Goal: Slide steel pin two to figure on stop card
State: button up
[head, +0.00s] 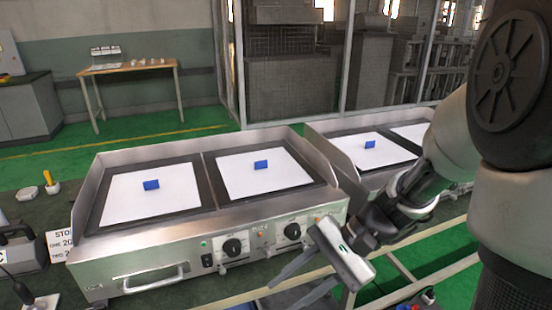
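The stop card (60,246) is a white card at the left end of the near heating unit. It reads "STOP" with a line that seems to say "ONE 20"; the lower line is partly cut off and I cannot read its figure surely. The unit's front panel has two black dials, a left one (232,247) and a right one (292,231). I cannot make out the steel pins at this size.
The near heating unit (222,218) has two white plates, each with a blue block (151,185). A second similar unit (345,180) stands behind my arm. A front handle (153,279) sticks out at lower left. Dark tools lie at the left edge.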

jog(key=w+f+m+t+y+p, duration=0.2)
jog(key=w+f+m+t+y, duration=0.1)
jog(key=w+m+y, duration=0.35)
jog(key=m+t+h+p, duration=0.2)
jog(key=m+t+h, duration=0.8)
jog(key=m+t, duration=0.9)
send_near(305, 247)
jog(key=w+g+b, duration=0.1)
jog(key=w, duration=0.1)
jog(key=w+a+r+m+g, duration=0.1)
jog(key=w, duration=0.2)
jog(key=w+a+m+g+b, duration=0.1)
jog(key=w, duration=0.1)
jog(key=shift+w+r+m+b, duration=0.25)
jog(key=shift+w+r+b, duration=0.1)
jog(key=shift+w+r, duration=0.05)
grip_shut()
